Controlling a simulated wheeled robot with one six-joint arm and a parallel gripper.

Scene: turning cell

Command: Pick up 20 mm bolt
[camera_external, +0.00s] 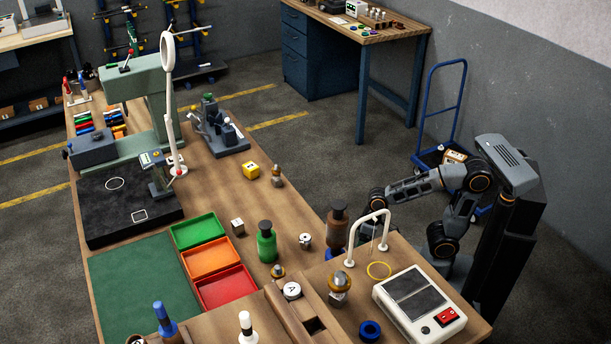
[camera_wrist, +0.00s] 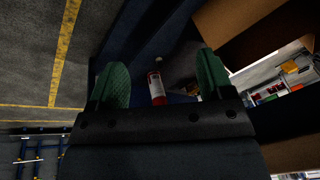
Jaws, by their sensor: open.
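Several bolt-like metal pieces with brownish parts stand on the bench in the external view: one by the yellow cube (camera_external: 277,177), a small one near the red tray (camera_external: 277,272), and a larger one (camera_external: 339,288) on the raised board. I cannot tell which is the 20 mm bolt. My gripper (camera_wrist: 158,82) is open and empty in the wrist view, its two green fingertips wide apart. A red and white bottle (camera_wrist: 157,88) shows beyond them. No bolt shows in the wrist view. In the external view my arm reaches left behind the raised board, and its fingertips are not clear.
A white arch handle (camera_external: 372,219), a brown bottle (camera_external: 336,226) and a scale-like box (camera_external: 420,304) stand between my arm and the bench's near end. The bench middle has bare wood.

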